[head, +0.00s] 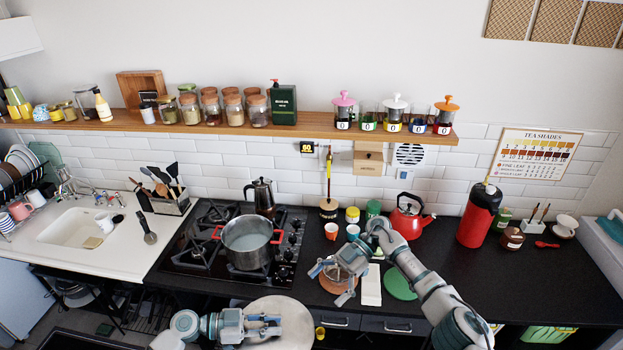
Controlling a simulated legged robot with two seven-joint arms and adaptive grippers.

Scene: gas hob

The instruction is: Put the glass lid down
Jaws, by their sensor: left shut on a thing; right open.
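A pale round disc (292,312), which looks like the glass lid, is at the bottom centre, in front of the counter's front edge. My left gripper (268,326) is shut on it; the exact grip point is hard to make out. The steel pot (248,240) with red handles stands uncovered on the gas hob (190,252), beyond the lid. My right gripper (328,270) is open above a round brownish item (338,285) on the dark counter, right of the hob. I cannot tell whether it touches that item.
A white rectangular board (371,287) and a green round mat (399,284) lie right of my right gripper. A red kettle (410,218), small cups (331,231) and a moka pot (262,196) stand behind. The dark counter (540,280) is clear at the right.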

